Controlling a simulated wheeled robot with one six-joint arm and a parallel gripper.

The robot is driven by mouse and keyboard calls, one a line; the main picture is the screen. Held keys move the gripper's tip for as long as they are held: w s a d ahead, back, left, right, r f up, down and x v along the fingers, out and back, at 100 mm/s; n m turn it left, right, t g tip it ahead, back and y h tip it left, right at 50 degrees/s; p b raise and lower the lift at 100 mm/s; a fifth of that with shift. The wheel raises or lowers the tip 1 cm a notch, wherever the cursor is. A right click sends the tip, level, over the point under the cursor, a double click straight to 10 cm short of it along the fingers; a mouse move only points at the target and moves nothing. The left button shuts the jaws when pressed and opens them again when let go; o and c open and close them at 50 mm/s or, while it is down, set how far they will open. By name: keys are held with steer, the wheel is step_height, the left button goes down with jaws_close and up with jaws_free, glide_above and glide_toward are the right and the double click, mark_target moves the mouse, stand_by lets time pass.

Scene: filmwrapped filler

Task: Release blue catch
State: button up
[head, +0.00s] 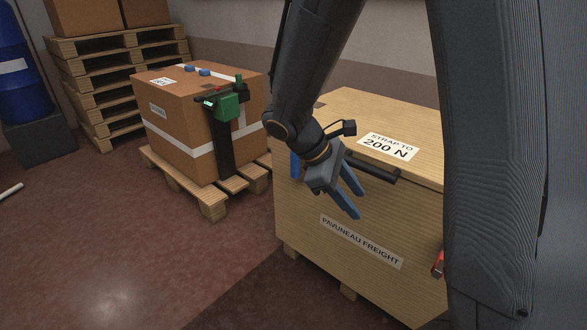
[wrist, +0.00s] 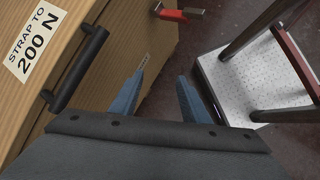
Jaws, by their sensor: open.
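A blue part (head: 295,166), which looks like the blue catch, shows on the front face of the wooden crate (head: 300,215), near its top left. My arm and gripper partly cover it, so its position is unclear. My gripper (head: 359,205) has blue fingers, spread open and empty, in front of the crate and to the right of the blue part. In the wrist view the gripper (wrist: 163,75) is open with nothing between its fingers. The blue catch does not show there. A red catch (head: 438,264) sits low at the right of the crate front; it also shows in the wrist view (wrist: 178,14).
A black bar handle (head: 372,171) juts from the crate front beside my gripper. A strapped carton (head: 165,125) with a green tool (head: 228,107) stands on a pallet to the left. A stool or step (wrist: 250,85) stands at the right in the wrist view.

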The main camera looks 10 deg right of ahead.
steer(key=w+f+n+t+h+b, duration=0.2)
steer(key=w+f+n+h+b, duration=0.15)
steer(key=w, duration=0.45)
steer(key=n+t+h+b, duration=0.4)
steer(key=n+t+b, duration=0.65)
steer(key=b, duration=0.35)
glide_toward(293, 155)
steer(key=x, duration=0.4)
steer(key=shift+g, duration=0.35)
steer(key=b+x, duration=0.1)
steer(key=x, duration=0.6)
steer(key=shift+w+b, duration=0.25)
steer(key=shift+b, duration=0.15)
jaws_close()
